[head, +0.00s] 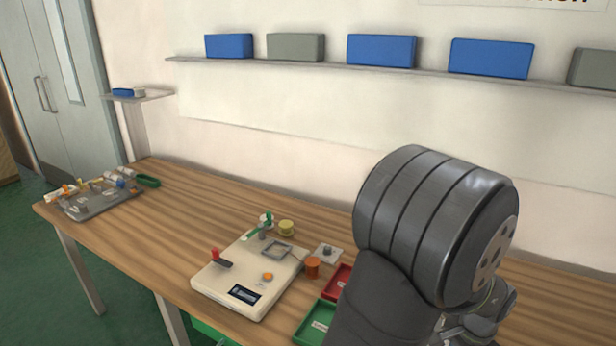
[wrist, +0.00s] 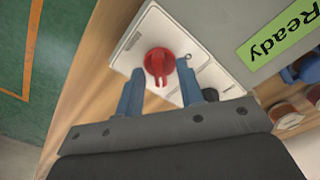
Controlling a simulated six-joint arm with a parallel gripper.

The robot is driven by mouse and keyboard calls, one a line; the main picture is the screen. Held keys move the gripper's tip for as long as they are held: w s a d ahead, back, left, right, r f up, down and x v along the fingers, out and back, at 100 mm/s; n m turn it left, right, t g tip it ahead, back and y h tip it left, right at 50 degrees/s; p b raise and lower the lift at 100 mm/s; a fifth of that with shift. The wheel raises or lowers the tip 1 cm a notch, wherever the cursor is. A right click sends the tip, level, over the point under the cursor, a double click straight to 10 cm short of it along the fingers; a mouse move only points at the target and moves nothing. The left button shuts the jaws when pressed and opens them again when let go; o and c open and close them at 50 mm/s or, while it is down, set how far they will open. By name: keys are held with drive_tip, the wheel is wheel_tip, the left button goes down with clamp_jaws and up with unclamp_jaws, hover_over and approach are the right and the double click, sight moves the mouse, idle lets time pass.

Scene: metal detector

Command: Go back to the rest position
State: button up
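My gripper (wrist: 160,68) shows in the wrist view with its two blue fingers spread apart, open and with nothing held. A red knob (wrist: 159,62) on a white panel (wrist: 137,42) appears between and beyond the fingertips; I cannot tell how far off it is. In the head view my dark arm fills the right foreground, and the gripper fingers cannot be made out there. The cream detector unit (head: 215,284), with a small screen, an orange button and a red-handled lever, stands on the table left of my arm.
A grey box with a green "Ready" label (wrist: 279,33) borders the panel. Red (head: 338,284) and green (head: 314,324) trays lie beside my arm. A grey tray of parts (head: 100,204) sits at the table's far left. Bare wood (head: 185,210) lies between. A wall shelf (head: 330,67) holds bins.

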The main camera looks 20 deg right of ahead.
drive_tip(key=n, duration=0.7)
drive_tip(key=shift+n, duration=0.4)
drive_tip(key=n, duration=0.3)
drive_tip(key=shift+n, duration=2.2)
drive_tip(key=shift+r, duration=0.1)
